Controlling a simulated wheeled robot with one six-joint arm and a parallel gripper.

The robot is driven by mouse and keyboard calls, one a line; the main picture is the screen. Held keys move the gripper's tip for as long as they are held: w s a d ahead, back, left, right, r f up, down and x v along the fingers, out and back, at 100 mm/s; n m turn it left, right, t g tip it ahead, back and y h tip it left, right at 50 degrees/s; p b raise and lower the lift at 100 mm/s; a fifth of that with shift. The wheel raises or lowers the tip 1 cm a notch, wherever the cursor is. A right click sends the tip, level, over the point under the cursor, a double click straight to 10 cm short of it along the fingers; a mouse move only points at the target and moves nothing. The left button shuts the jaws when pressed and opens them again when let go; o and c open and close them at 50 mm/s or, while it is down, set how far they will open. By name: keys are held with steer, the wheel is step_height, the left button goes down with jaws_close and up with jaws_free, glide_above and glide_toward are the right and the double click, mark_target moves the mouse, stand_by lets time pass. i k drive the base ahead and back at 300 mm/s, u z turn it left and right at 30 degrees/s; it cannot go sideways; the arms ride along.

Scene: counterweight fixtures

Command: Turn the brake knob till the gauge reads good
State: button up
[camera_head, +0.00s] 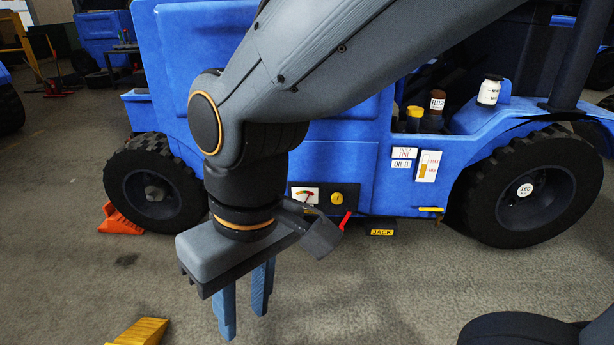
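The gauge's needle reading is too small to tell. My gripper (246,316) points down in front of and to the left of the panel, apart from the knob. Its two blue fingers are spread with a gap and nothing between them. My wrist hides the area left of the gauge.
A red lever (345,221) and a JACK label (381,232) are just below the panel. Wheels stand left (154,190) and right (525,190). An orange chock (121,220) lies by the left wheel, and a yellow chock (141,332) lies in front. Open floor is in the middle.

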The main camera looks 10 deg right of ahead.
mark_target(336, 198)
steer(key=z, duration=1.6)
steer(key=k, duration=0.85)
steer(key=u, duration=1.1)
steer(key=i, duration=0.5)
